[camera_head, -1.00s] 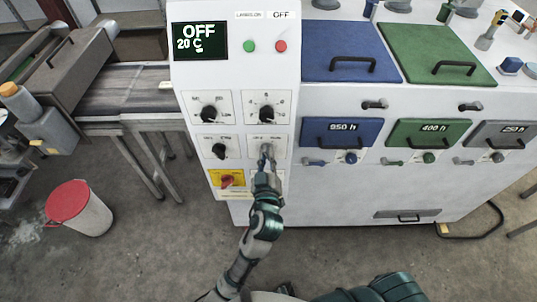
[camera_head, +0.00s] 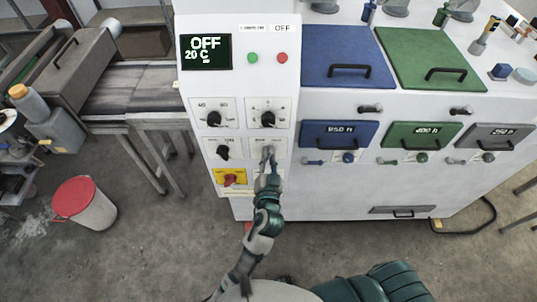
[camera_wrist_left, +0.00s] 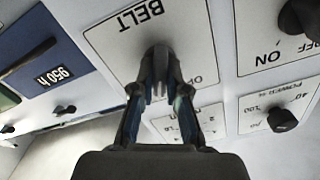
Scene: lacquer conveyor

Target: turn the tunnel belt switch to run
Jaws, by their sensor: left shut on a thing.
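The belt switch plate (camera_head: 256,147) is in the control panel's third row, right column; in the left wrist view its plate (camera_wrist_left: 110,45) reads "BELT", upside down, with its other lettering partly covered. My left gripper (camera_head: 267,152) reaches up to it from below. In the left wrist view the gripper (camera_wrist_left: 158,90) is shut on the dark switch knob (camera_wrist_left: 159,54), with one finger on each side. The fingers hide much of the knob, so its pointing direction cannot be told. My right gripper is not in view.
The panel display (camera_head: 206,52) reads "OFF" and "20 C". Beside the switch are a black knob (camera_head: 222,149) and, above it, another knob (camera_head: 267,118). A red switch on a yellow plate (camera_head: 231,179) sits lower left. A red-lidded bin (camera_head: 84,203) stands on the floor at left.

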